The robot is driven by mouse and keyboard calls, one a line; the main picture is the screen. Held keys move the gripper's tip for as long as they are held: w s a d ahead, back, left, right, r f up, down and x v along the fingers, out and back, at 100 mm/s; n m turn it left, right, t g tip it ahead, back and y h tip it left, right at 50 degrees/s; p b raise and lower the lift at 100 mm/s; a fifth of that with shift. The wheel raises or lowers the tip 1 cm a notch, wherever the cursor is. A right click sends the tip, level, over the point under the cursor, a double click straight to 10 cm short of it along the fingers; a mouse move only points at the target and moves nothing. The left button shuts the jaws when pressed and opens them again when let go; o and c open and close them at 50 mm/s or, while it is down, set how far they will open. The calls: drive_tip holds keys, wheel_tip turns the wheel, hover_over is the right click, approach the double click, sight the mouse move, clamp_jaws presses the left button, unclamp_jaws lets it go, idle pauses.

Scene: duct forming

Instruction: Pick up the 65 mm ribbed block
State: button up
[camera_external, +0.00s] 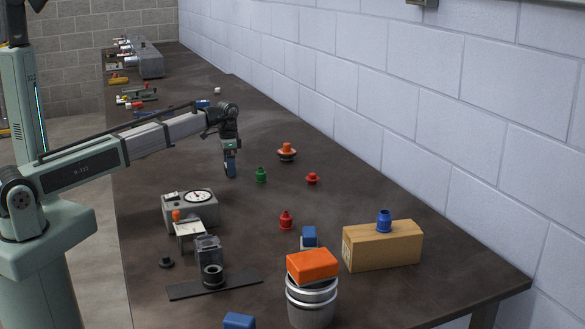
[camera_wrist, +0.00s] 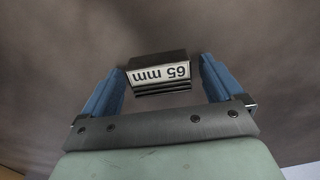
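The 65 mm ribbed block (camera_wrist: 160,73) shows in the wrist view as a dark block with a white label reading "65 mm" upside down and ribs along its near edge. My gripper (camera_wrist: 163,78) has its two blue fingers apart, one on each side of the block, with a narrow gap visible at each side. How far the fingertips stand above or around the block is unclear. In the external view my gripper (camera_external: 231,165) points down over the middle of the bench. I cannot make out the block there.
On the dark bench (camera_external: 290,195), a green knob (camera_external: 261,175), red knobs (camera_external: 312,179) and an orange-topped part (camera_external: 287,152) lie right of my gripper. A dial gauge box (camera_external: 190,208) stands nearer. A wooden block (camera_external: 382,245) and metal can (camera_external: 311,305) are in front.

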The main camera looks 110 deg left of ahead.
drive_tip(key=c, duration=1.3)
